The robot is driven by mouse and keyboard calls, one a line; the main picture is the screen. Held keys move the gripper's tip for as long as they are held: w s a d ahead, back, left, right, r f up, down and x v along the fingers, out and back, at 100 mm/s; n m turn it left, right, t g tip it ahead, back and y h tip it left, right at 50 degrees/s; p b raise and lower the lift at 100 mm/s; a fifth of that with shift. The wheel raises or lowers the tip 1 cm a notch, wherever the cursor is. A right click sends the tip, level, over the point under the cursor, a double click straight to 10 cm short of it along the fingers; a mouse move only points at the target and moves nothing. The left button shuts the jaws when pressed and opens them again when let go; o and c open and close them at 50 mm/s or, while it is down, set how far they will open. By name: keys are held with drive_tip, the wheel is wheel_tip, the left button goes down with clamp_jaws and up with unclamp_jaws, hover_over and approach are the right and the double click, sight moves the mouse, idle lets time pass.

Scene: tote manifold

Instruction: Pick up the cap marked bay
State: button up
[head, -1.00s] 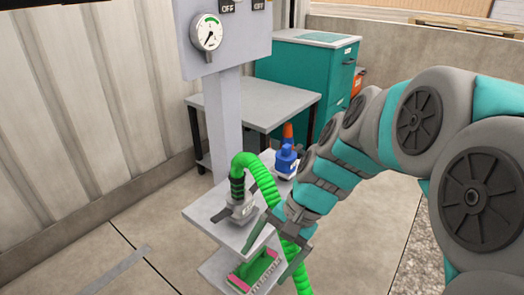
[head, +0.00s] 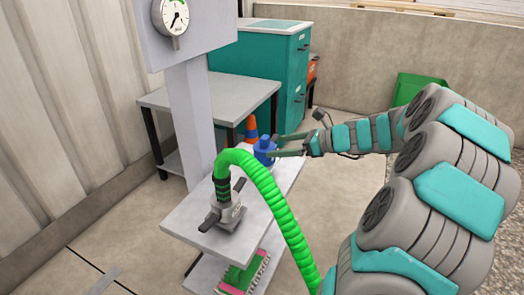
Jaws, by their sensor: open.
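A blue fitting with a narrower top (head: 264,150) stands upright at the far end of the grey shelf. It may be the cap, but no "bay" marking is readable on it. My gripper (head: 277,146) comes in from the right with its fingers apart and pointing left at the blue fitting. The fingertips are at or very near its right side; I cannot tell whether they touch it. Nothing is seen held between the fingers.
A grey coupling (head: 228,212) with a green hose (head: 277,200) stands on the shelf (head: 188,222); the hose arches across the front. An orange cone (head: 251,128) is behind the blue fitting. A green and pink brush (head: 242,276) lies below. A gauge post (head: 190,120) rises at left.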

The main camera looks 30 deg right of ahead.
sight(268, 146)
drive_tip(key=x, duration=0.5)
drive_tip(key=shift+w+a, duration=0.2)
drive_tip(key=shift+a, duration=0.15)
drive_tip(key=shift+c, duration=0.2)
drive_tip(key=c, duration=1.3)
wheel_tip(268, 146, up, 10)
drive_tip(key=shift+r+p, duration=0.1)
drive_tip(key=shift+p, duration=0.35)
